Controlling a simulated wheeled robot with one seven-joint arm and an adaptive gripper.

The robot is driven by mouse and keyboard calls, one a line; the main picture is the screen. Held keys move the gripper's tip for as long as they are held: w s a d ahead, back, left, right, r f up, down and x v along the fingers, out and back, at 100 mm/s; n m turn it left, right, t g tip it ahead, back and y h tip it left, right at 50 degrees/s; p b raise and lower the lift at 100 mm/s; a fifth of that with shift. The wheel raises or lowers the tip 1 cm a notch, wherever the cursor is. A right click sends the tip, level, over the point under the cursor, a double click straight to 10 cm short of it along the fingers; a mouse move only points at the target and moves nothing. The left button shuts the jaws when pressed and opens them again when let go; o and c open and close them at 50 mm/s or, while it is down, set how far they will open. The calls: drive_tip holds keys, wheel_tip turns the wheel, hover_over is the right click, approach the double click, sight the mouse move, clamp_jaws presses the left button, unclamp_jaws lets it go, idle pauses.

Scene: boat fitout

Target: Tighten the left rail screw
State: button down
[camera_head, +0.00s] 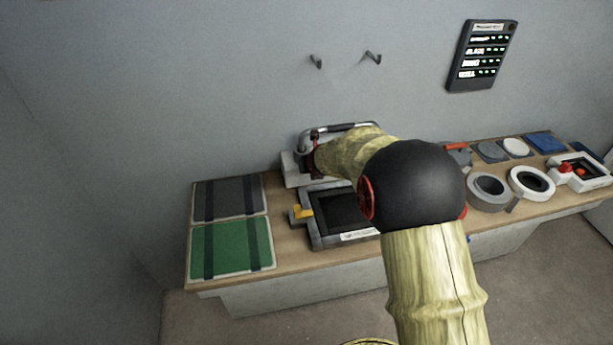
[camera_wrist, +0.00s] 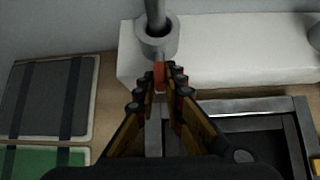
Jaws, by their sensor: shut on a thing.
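The grey rail (camera_head: 352,127) stands on a pale block (camera_head: 290,172) against the wall; in the wrist view its left post (camera_wrist: 155,12) drops into a round grey collar (camera_wrist: 156,40). A small orange-red piece, seemingly the left rail screw (camera_wrist: 159,72), shows at the collar's near side. My gripper (camera_wrist: 160,82) is shut on this piece, its fingers on either side. In the head view my gripper (camera_head: 308,152) is at the rail's left end, partly hidden by my arm. The rail's right end is hidden there, and the screw's thread is not visible.
A dark framed tray (camera_head: 313,228) with a yellow part (camera_head: 301,212) lies just in front of the block. Grey (camera_head: 229,199) and green (camera_head: 231,249) strapped panels lie left. Grey and white rings (camera_head: 530,182) stand right. Two hooks (camera_head: 373,57) stick out of the wall above.

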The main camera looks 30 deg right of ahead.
drive_tip(key=shift+d+f+m+t+y+b, duration=0.2)
drive_tip(key=shift+y+b, duration=0.25)
drive_tip(key=shift+b, duration=0.8)
drive_tip(key=shift+m+t+y+b, duration=0.1)
drive_tip(key=shift+m+y+b, duration=0.3)
drive_tip(key=shift+b, duration=0.8)
drive_tip(key=shift+s+d+m+t+y+b, duration=0.15)
drive_tip(key=shift+m+t+y+b, duration=0.5)
drive_tip(key=shift+y, duration=0.6)
drive_tip(key=m+t+y, duration=0.1)
drive_tip(key=m+y, duration=0.1)
drive_tip(key=m+t+y, duration=0.1)
drive_tip(key=t+y, duration=0.1)
drive_tip(key=m+t+y+b, duration=0.1)
drive_tip(key=m+y, duration=0.1)
drive_tip(key=shift+d+f+m+t, duration=0.15)
drive_tip(key=shift+f+m+t, duration=0.1)
drive_tip(key=shift+f+m, duration=0.1)
drive_tip(key=shift+y, duration=0.3)
drive_tip(key=c, duration=2.2)
unclamp_jaws()
drive_tip(key=shift+o, duration=0.2)
